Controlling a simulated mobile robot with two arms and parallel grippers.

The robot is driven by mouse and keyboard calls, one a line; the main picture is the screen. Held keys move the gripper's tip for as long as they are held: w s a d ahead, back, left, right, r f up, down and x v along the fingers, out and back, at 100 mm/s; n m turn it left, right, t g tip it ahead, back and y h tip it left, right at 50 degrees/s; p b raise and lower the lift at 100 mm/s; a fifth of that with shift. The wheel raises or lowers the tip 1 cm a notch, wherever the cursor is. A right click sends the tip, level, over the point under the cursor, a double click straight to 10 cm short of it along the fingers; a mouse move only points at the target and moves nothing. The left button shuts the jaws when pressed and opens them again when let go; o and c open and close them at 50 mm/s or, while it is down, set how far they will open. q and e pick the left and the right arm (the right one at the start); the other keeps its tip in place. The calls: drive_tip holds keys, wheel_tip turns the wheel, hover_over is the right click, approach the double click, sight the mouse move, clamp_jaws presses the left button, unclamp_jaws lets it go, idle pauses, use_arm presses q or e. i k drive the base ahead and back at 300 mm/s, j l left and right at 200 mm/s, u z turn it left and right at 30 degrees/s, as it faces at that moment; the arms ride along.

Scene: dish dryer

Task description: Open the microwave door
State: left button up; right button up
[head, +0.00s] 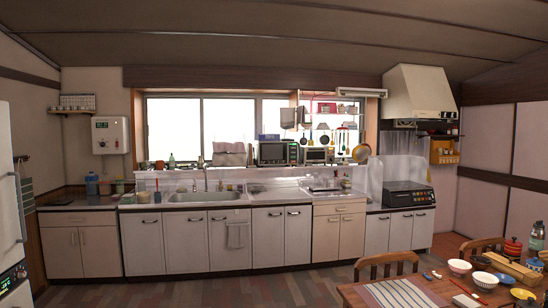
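The microwave (278,153) is a dark box with a green display at its right side. It stands on the raised ledge behind the counter, below the window, right of the sink. Its front faces me and its door looks shut; it is small and far off. Neither of my grippers shows in the head view.
A smaller oven (316,155) stands just right of the microwave. Counter cabinets and a sink (206,196) are below the ledge. A dining table (365,296) with chairs and bowls fills the lower right. A tall white appliance (8,190) is at the left edge. The middle floor is clear.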

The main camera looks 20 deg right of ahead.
sight(269, 153)
drive_tip(key=i+l+z, duration=0.2)
drive_tip(key=i, duration=2)
drive_tip(key=i+j, duration=0.1)
drive_tip(key=i, duration=1.15)
drive_tip(key=i+l+z, duration=0.1)
drive_tip(key=i+z, duration=0.15)
drive_tip(key=i, duration=0.45)
drive_tip(key=i+z, duration=0.25)
drive_tip(key=i, duration=0.4)
drive_tip(key=i+j+z, duration=0.25)
drive_tip(key=i, duration=0.4)
drive_tip(key=i+l+u, duration=0.1)
drive_tip(key=i, duration=0.3)
drive_tip(key=i+l+u, duration=0.1)
drive_tip(key=i, duration=0.25)
drive_tip(key=i+l+u, duration=0.1)
drive_tip(key=i, duration=0.3)
